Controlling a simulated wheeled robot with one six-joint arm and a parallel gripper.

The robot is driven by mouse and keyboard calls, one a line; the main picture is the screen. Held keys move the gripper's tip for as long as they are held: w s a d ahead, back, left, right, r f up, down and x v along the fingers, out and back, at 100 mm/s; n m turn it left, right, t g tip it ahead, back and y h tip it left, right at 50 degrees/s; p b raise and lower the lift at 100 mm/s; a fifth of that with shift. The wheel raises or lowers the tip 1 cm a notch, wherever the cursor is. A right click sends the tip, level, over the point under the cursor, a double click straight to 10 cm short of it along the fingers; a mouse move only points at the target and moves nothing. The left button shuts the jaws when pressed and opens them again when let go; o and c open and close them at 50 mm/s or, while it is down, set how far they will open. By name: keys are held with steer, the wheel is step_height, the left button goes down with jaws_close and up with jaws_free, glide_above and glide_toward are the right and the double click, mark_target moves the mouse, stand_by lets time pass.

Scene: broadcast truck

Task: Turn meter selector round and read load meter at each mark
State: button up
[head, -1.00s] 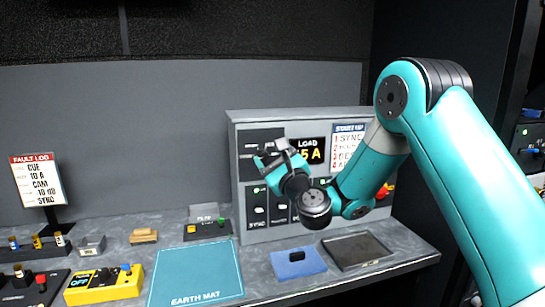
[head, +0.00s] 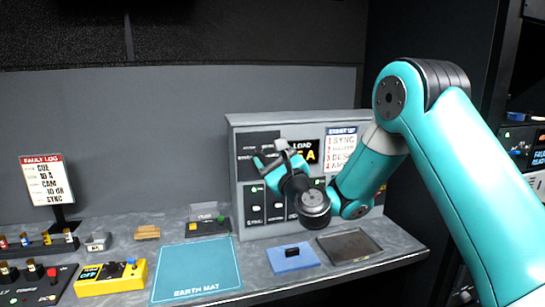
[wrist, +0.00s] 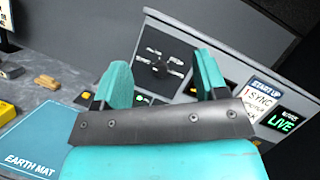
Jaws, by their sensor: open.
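My gripper (head: 271,154) is open in front of the upper left of the grey panel (head: 232,180). In the wrist view its two teal fingers (wrist: 162,64) stand apart with nothing held. Between them, beyond the tips, shows a dark plate with a knob (wrist: 158,69) and light marks around it, likely the meter selector. I cannot tell which mark it points at. In the head view my gripper largely hides it. The load meter (head: 308,146) is a black display labelled LOAD with yellow characters. An "A" is readable, but my gripper covers part of the figure.
A start-up card (head: 342,150) is right of the meter. On the bench are an earth mat (head: 197,272), a blue pad (head: 292,262) with a black block, a dark tray (head: 350,246) and a yellow box (head: 112,286). A fault log card (head: 45,181) stands left. My arm crosses the right side.

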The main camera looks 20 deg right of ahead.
steer(key=b+v, duration=1.7)
steer(key=shift+s, duration=0.15)
steer(key=shift+f, duration=0.15)
